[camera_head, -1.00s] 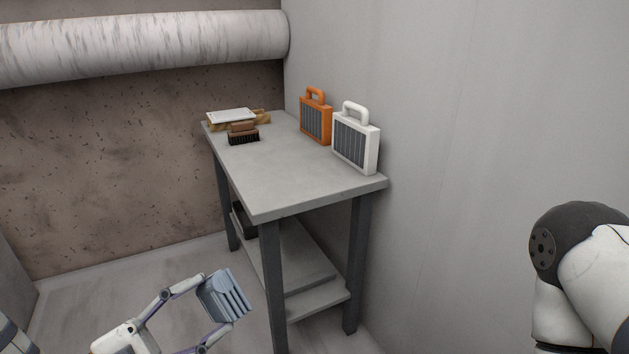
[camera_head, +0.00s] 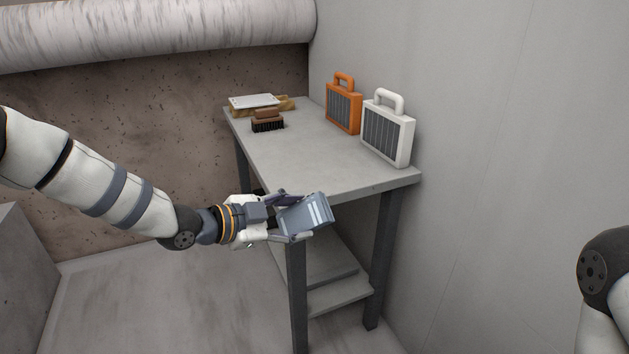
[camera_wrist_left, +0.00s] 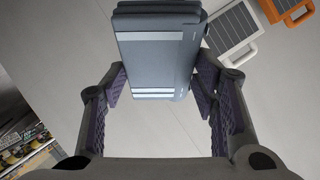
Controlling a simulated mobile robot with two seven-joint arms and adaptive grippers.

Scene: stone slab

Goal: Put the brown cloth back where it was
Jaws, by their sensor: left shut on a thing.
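My left gripper (camera_head: 303,215) is at the near left corner of the grey table, shut on a blue-grey folded cloth (camera_head: 318,213) with pale stripes. In the left wrist view the fingers (camera_wrist_left: 158,92) sit on both sides of this folded cloth (camera_wrist_left: 158,52). I see no clearly brown cloth in it. At the table's far end a tan-brown flat thing (camera_head: 285,104) lies under a white flat item (camera_head: 254,101); I cannot tell whether it is cloth. My right gripper is out of view.
The grey table (camera_head: 320,165) has a bare middle and front. A brown brush (camera_head: 267,121) lies near its far left. An orange panelled case (camera_head: 343,107) and a white one (camera_head: 388,131) stand along the wall side. A lower shelf (camera_head: 335,290) is underneath.

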